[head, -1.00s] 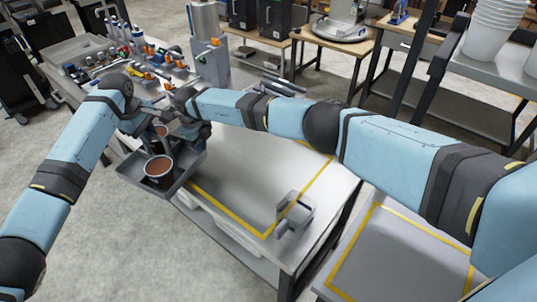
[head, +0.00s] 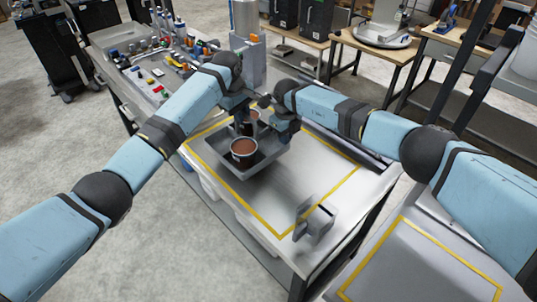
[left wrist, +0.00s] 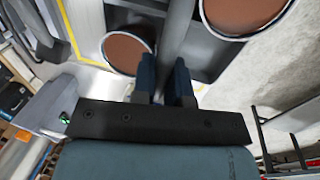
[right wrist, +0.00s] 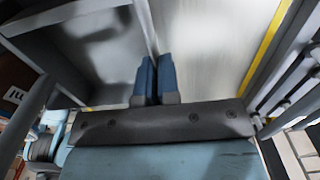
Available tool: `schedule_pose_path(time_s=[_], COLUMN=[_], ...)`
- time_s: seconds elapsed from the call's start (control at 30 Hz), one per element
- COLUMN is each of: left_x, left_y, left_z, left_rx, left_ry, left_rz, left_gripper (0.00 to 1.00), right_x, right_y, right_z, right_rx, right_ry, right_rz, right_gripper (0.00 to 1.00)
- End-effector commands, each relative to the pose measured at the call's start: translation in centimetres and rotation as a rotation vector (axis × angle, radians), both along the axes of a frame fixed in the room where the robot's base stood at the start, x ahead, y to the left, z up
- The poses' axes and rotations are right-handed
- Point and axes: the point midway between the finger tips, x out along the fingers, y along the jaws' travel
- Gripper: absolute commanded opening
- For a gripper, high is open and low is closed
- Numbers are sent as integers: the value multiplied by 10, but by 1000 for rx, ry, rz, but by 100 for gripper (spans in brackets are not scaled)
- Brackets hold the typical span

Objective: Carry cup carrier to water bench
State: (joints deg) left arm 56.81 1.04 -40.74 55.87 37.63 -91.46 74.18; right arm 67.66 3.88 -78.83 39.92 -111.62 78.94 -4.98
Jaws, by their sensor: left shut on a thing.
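The grey cup carrier (head: 233,173) is a shallow tray with an upright handle, holding two cups with brown contents. The front cup (head: 243,153) is in full view; the rear cup (head: 249,121) is partly hidden by my grippers. My left gripper (head: 240,107) is shut on the carrier's handle, which rises between its fingers in the left wrist view (left wrist: 165,78). My right gripper (head: 284,131) is at the carrier's right side; its fingers look closed on the thin wall in the right wrist view (right wrist: 156,78). The carrier is over the grey bench top (head: 318,172); a gap beneath it cannot be judged.
A small grey holder (head: 316,220) stands near the bench's front right corner. A yellow outline marks the bench top, clear to the right of the carrier. A second bench (head: 415,265) with yellow lines is at lower right. A cluttered counter (head: 150,75) is behind left.

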Motion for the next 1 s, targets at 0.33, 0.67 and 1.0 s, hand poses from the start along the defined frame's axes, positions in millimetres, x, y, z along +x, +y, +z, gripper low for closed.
schedule_pose_path(time_s=[0.33, 0.67, 1.0], left_x=[0, 0, 0], left_y=[-1, -1, -1], left_z=[-3, -21, -43], left_rx=[-1, -1, -1], left_ry=[-1, -1, -1], left_rz=[-1, -1, -1], left_gripper=[0, 0, 0], right_x=[0, 0, 0], right_y=[1, 1, 1], right_z=[-3, -22, -44], right_rx=[2, 2, 2], right_ry=[-1, -1, -1], right_rz=[2, 2, 2], right_gripper=[0, 0, 0])
